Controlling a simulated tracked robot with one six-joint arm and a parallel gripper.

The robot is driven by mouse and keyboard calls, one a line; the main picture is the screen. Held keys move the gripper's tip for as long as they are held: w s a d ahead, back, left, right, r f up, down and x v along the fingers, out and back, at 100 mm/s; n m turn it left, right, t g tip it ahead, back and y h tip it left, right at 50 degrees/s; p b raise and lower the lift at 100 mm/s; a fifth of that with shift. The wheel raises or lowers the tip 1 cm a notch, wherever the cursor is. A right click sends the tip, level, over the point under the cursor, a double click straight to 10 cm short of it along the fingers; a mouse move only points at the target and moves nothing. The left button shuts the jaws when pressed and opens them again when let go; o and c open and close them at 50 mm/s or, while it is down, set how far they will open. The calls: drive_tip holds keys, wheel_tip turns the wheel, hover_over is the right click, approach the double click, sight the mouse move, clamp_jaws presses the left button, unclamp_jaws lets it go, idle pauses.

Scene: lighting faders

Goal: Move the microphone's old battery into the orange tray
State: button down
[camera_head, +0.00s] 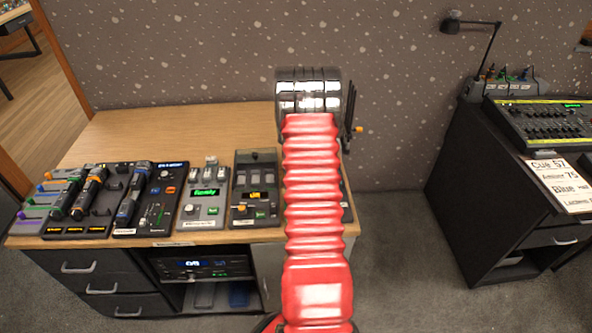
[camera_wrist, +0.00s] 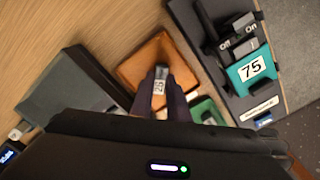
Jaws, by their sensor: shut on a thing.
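The orange tray (camera_wrist: 138,66) lies on the wooden desk in the wrist view. My gripper (camera_wrist: 160,92) is over the tray, its two dark fingers shut on a small grey battery (camera_wrist: 159,84) with a white label that seems to read 25. The battery shows between the fingertips against the orange floor. I cannot tell whether it touches the tray. In the head view my red arm hides the gripper, the battery and the tray.
A green tray (camera_wrist: 207,110) lies beside the orange one. Several fader consoles (camera_head: 205,195) line the desk's front edge.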

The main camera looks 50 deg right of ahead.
drive_tip(key=shift+f, duration=0.1)
drive_tip(key=c, duration=1.7)
unclamp_jaws()
wheel_tip(320, 180, up, 12)
drive_tip(key=shift+r, duration=0.1)
